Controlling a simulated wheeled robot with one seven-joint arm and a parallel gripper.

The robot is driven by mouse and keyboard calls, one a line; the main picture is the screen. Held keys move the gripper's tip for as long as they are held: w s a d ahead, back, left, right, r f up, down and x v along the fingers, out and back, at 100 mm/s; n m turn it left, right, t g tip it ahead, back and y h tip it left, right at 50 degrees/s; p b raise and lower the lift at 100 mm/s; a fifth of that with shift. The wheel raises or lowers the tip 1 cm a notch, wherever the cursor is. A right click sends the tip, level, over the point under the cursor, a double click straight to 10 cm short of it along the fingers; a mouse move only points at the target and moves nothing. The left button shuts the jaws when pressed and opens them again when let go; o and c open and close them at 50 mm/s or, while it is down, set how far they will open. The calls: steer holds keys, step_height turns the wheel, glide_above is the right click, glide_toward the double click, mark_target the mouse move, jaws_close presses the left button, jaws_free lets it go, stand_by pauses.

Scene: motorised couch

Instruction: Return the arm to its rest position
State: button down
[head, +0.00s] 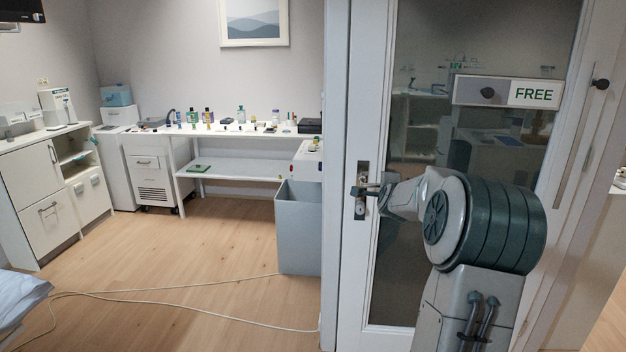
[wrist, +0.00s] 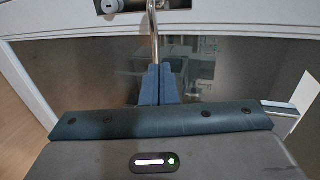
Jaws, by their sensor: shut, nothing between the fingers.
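My arm (head: 485,225) is raised in front of a glass door on the right of the head view. It is bent, with its end reaching left to the door's handle (head: 362,191). My gripper (wrist: 159,68) shows in the wrist view as two dark blue-grey fingers side by side, shut with nothing between them. The metal handle (wrist: 153,30) runs down from its lock plate close to the fingertips. I cannot tell whether they touch. In the head view the fingers are small and hard to separate from the handle.
The white door frame (head: 345,130) stands close beside my arm. A sign reading FREE (head: 534,93) is on the glass. To the left are a grey bin (head: 298,228), a white bench (head: 240,178) with bottles, and cabinets (head: 45,195). A cable (head: 150,302) crosses otherwise open wooden floor.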

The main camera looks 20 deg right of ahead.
steer(key=s+a+n+g+y+p, duration=0.15)
steer(key=a+n, duration=0.25)
steer(key=a, duration=0.4)
steer(key=s+a+n+g+y+p, duration=0.1)
steer(key=s+a+n+y, duration=0.15)
steer(key=a, duration=0.45)
steer(key=s+a+n+g+y+p, duration=0.1)
steer(key=s+a+n, duration=0.2)
steer(key=a+n, duration=0.35)
steer(key=s+a+f+n+g+p, duration=0.1)
steer(key=s+a+n+g, duration=0.1)
steer(key=s+a, duration=0.3)
steer(key=s+a+n+g+y+p, duration=0.1)
steer(key=s+a+n, duration=0.4)
steer(key=s, duration=0.8)
steer(key=s+a+f+n+g+y+p, duration=0.1)
steer(key=s+a+n+g, duration=0.2)
steer(key=s, duration=0.6)
steer(key=a, duration=0.2)
steer(key=shift+s+a+f+n, duration=0.35)
steer(key=shift+s+a+n, duration=0.05)
steer(key=shift+s, duration=0.1)
